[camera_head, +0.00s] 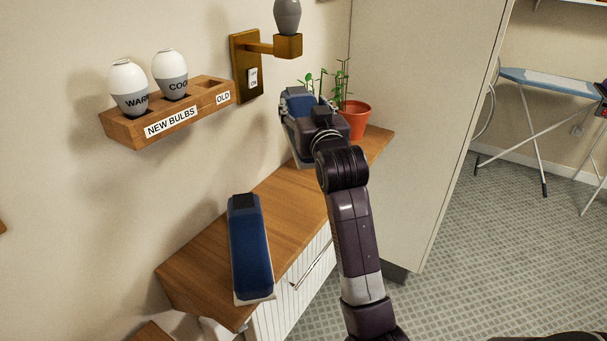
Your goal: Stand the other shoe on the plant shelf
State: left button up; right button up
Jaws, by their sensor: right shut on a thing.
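The wooden plant shelf (205,265) runs along the wall, with a potted green plant in a terracotta pot (356,121) at its far end. One blue shoe (250,250) with a pale sole edge and dark opening rests on the near part. My right gripper (309,108) is shut on the other blue shoe (291,101), at the far part of the shelf just left of the pot. The gripper hides much of this shoe, and I cannot tell whether its sole touches the wood. My left gripper is not in view.
A wall rack (122,138) holds two bulbs, with an empty place marked OLD. A lamp holder with a grey bulb (287,16) and a switch are above the shelf. A tall pale panel (425,110) stands right of the shelf. Bare wood shows between the shoes.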

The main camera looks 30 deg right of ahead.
notch_tip(320, 180, down, 19)
jog(key=shift+w+r+p, duration=0.1)
jog(key=shift+p, duration=0.25)
jog(key=o, duration=1.4)
jog(key=shift+f, duration=0.25)
jog(key=shift+r, duration=0.2)
jog(key=shift+s+a+f, duration=0.1)
jog(key=shift+s+f, duration=0.05)
jog(key=shift+s, duration=0.25)
jog(key=b+v, duration=0.1)
jog(key=v, duration=1)
jog(key=shift+s+b, duration=0.2)
jog(key=shift+b, duration=0.15)
